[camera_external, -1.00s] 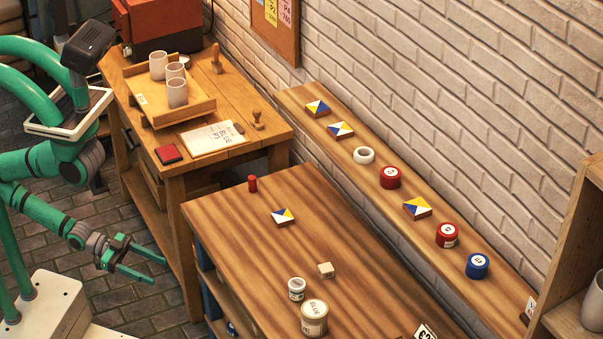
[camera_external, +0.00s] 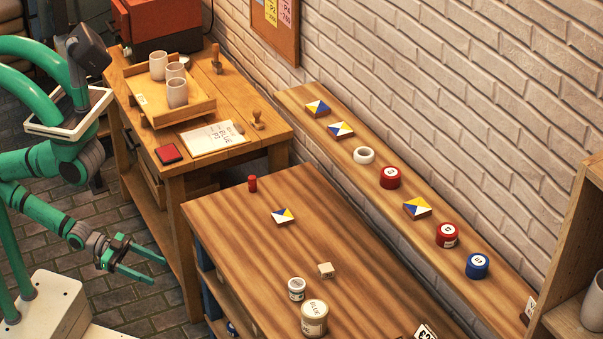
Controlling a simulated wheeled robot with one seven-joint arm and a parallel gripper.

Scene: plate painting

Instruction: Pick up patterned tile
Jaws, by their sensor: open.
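A square tile with a yellow, white and blue triangle pattern (camera_external: 283,216) lies flat on the striped wooden table (camera_external: 330,235). Three like tiles lie on the long wall shelf: one at its far left end (camera_external: 317,108), one beside it (camera_external: 341,129), and one past the middle (camera_external: 417,208). My gripper (camera_external: 160,268) is open and empty, with its fingers spread. It is in the gap left of the striped table, well apart from every tile.
On the striped table are a red cylinder (camera_external: 252,184), a small wooden block (camera_external: 325,270) and two lidded cans (camera_external: 314,318). The shelf also holds a white ring (camera_external: 364,155), two red jars (camera_external: 390,177) and a blue jar (camera_external: 477,266). A workbench (camera_external: 270,128) stands behind.

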